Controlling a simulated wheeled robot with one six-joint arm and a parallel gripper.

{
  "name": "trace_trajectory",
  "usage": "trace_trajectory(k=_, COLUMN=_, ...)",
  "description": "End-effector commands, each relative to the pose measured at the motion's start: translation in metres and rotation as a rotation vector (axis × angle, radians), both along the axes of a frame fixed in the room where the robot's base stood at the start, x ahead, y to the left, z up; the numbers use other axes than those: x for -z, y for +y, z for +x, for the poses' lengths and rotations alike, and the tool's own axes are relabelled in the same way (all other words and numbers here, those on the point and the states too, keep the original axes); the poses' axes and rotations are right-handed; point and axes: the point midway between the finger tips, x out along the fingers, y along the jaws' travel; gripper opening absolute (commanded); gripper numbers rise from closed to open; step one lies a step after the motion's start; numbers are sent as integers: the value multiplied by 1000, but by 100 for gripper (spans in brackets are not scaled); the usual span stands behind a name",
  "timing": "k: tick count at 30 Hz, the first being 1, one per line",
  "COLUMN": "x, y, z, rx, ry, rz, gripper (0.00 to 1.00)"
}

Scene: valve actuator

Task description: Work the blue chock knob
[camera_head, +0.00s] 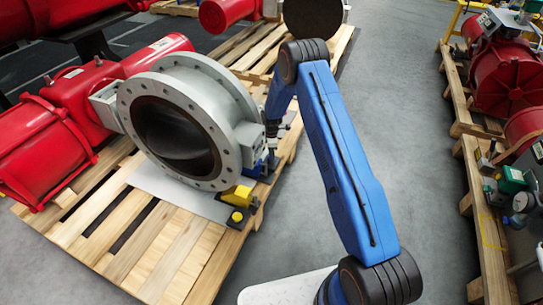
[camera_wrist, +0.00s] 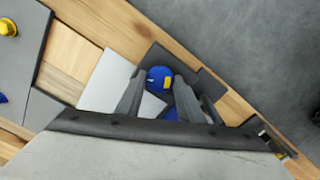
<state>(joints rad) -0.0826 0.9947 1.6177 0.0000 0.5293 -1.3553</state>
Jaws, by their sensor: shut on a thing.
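The blue chock knob (camera_wrist: 160,76) is a round blue ball with a small yellow mark, seen in the wrist view. My gripper (camera_wrist: 159,84) has one dark finger on each side of the knob and is shut on it. More blue shows just below the knob, between the fingers. In the head view, a blue chock (camera_head: 262,166) shows low beside the grey valve (camera_head: 192,119). My gripper (camera_head: 272,140) reaches down there at the valve's right side. The knob itself is not clearly visible in the head view.
The valve's pale body (camera_wrist: 170,158) fills the bottom of the wrist view, close to my gripper. A yellow chock (camera_head: 238,198) sits on the wooden pallet (camera_head: 150,262) in front of the valve. Another pallet (camera_head: 478,200) with red equipment stands right. Open grey floor lies between them.

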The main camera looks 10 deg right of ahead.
Motion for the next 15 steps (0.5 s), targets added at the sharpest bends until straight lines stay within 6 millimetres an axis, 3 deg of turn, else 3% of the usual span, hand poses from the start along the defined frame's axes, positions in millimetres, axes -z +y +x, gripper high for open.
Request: trace_trajectory(k=15, x=0, y=0, z=0, rx=490, ry=-1, rz=0, gripper=12)
